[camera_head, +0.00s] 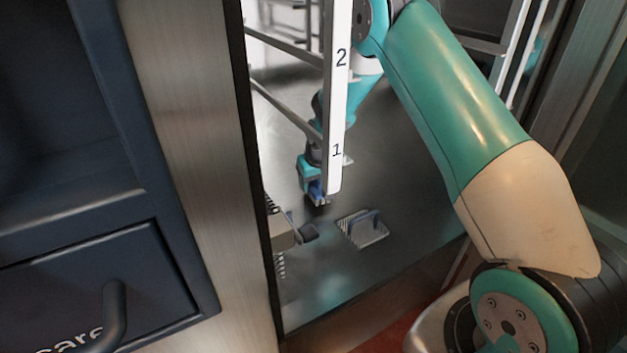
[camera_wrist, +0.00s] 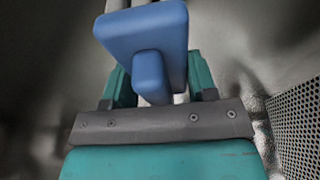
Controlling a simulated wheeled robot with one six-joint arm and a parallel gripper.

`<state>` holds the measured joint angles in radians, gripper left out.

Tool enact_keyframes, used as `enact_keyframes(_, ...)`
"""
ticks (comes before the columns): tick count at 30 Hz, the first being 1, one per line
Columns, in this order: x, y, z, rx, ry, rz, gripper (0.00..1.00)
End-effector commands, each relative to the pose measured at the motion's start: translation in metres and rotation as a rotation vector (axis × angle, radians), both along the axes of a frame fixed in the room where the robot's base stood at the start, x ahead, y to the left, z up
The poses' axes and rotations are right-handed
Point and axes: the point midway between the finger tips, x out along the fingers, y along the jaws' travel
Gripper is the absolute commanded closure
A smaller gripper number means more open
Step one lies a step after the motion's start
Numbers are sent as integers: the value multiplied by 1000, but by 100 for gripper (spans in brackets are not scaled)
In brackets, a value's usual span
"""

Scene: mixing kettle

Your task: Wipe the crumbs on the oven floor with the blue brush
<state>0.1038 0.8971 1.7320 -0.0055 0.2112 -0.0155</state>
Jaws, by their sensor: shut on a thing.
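My gripper (camera_head: 311,178) is inside the oven, low over its metal floor (camera_head: 410,215), and shut on the blue brush (camera_head: 316,188). In the wrist view the blue brush (camera_wrist: 146,32) sits between the two teal fingers of my gripper (camera_wrist: 160,84), its broad blue block facing the camera. Its bristles are hidden there. I cannot tell whether the brush touches the floor. I cannot make out crumbs clearly in either view.
The white rack post (camera_head: 337,100), marked 1 and 2, stands in front of my arm. A slotted grey piece with a blue-grey upright part (camera_head: 362,228) lies on the floor. A small dark block (camera_head: 307,233) is to its left. A perforated panel (camera_wrist: 297,125) shows at right in the wrist view.

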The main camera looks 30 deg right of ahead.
Motion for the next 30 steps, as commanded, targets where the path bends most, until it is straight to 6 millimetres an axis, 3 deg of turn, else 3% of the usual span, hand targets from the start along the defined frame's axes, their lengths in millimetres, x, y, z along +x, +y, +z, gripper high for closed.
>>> enact_keyframes(30, 0, 0, -9, 0, 0, 0, 85)
